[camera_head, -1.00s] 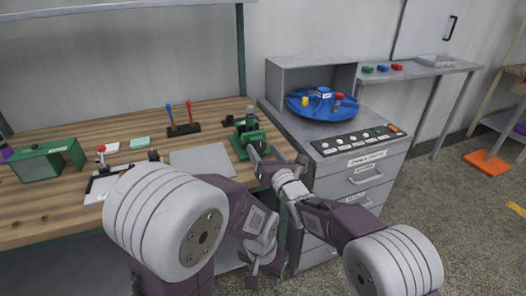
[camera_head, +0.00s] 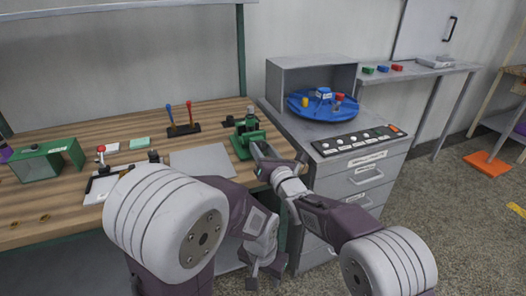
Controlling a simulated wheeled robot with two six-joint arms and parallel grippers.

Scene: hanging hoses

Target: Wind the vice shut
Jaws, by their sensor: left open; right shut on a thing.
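The green vice (camera_head: 246,129) stands on the right end of the wooden workbench, near its front edge. My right gripper (camera_head: 261,153) is at the front of the vice and is shut on what seems to be its handle. The fingers and the wrist hide most of that handle, and I cannot make out the gap between the jaws. My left gripper (camera_head: 266,271) hangs low in front of the bench, below my right one, open and empty.
A grey drawer cabinet (camera_head: 362,176) with a blue turntable (camera_head: 321,106) and a button strip stands close right of the vice. A grey plate (camera_head: 202,160) and a lever block (camera_head: 183,130) lie left of it. Open floor lies at the right.

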